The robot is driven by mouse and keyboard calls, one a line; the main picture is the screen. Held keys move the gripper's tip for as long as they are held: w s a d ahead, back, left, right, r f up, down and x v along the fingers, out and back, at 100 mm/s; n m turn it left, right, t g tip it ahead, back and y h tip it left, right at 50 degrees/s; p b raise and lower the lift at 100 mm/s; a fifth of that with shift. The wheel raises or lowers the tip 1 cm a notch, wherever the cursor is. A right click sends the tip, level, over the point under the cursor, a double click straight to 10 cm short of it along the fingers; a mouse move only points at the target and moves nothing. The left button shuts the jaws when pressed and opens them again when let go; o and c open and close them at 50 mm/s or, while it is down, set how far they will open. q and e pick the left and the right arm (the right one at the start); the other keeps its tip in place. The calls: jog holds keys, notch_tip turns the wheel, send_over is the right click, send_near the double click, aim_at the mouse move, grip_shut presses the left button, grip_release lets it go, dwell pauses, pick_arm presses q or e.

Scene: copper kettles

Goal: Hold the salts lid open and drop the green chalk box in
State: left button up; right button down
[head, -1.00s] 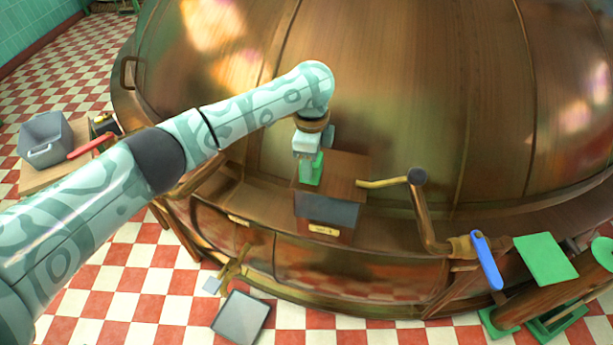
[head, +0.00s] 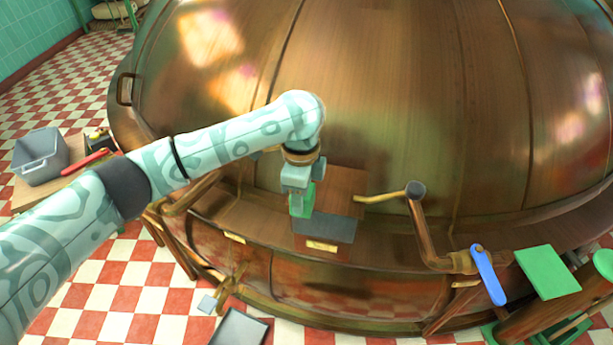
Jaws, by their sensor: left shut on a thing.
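My left gripper (head: 301,210) is shut on a small green box (head: 308,198), which looks like the chalk box. The gripper partly hides it. It is at the left side of a wooden box (head: 345,184) on the copper kettle's ledge. This box has a dark slate-coloured panel (head: 328,229) and a pale label (head: 322,246) at its front; it looks like the salts box. I cannot tell whether its lid is open, or whether the green box touches it. My right gripper is out of view.
A blue lever (head: 488,275) and a green plate (head: 547,272) are farther right. A grey bin (head: 40,157) and a red-handled tool (head: 88,162) lie at left. The kettle dome rises behind.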

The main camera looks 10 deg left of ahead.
pick_arm(q)
jog(key=s, duration=1.2)
jog(key=shift+s+a, duration=0.25)
jog(key=shift+s, duration=0.1)
